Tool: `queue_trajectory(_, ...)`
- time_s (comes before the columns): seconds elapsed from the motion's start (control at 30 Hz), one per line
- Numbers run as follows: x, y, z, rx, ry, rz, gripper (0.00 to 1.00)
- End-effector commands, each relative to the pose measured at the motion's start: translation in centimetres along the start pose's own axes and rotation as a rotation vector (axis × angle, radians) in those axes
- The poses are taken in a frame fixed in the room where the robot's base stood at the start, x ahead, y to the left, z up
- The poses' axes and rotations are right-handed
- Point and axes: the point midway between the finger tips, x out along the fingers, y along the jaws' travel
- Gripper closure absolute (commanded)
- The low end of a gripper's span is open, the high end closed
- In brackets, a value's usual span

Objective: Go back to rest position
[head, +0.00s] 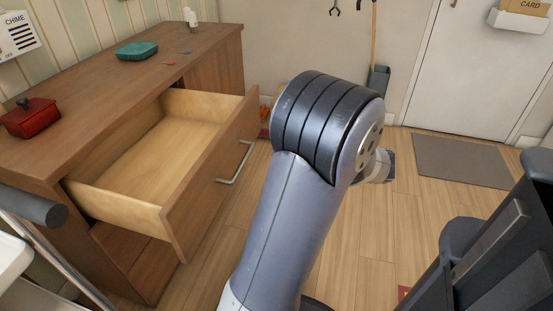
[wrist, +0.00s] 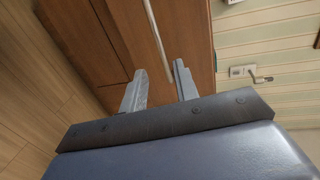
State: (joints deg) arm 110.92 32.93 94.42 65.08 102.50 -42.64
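My gripper (wrist: 160,76) shows in the wrist view with its two grey fingers spread apart and nothing clearly held between them. A wooden front with a metal bar handle (wrist: 155,32) lies beyond the fingertips; the bar's lower end appears close to the right finger, and I cannot tell how far apart they are. In the head view my arm rises through the middle and hides most of the gripper. The wooden drawer (head: 150,160) stands pulled out of the brown cabinet (head: 100,95) and looks empty. Its handle (head: 237,164) is left of my arm.
On the cabinet top are a red lidded box (head: 30,120), a teal dish (head: 137,50) and a white bottle (head: 191,18). A grey doormat (head: 460,160) lies before the white door (head: 470,75). A dark chair-like object (head: 490,250) stands at right.

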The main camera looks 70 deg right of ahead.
Motion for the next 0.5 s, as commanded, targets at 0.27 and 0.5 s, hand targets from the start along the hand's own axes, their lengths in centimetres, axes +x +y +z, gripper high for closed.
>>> queue_trajectory(0.27, 2.3, 0.2, 0.0, -0.002, -0.003, 0.0, 0.71)
queue_trajectory(0.5, 6.9, 0.2, 0.1, -0.002, -0.004, 0.0, 0.71)
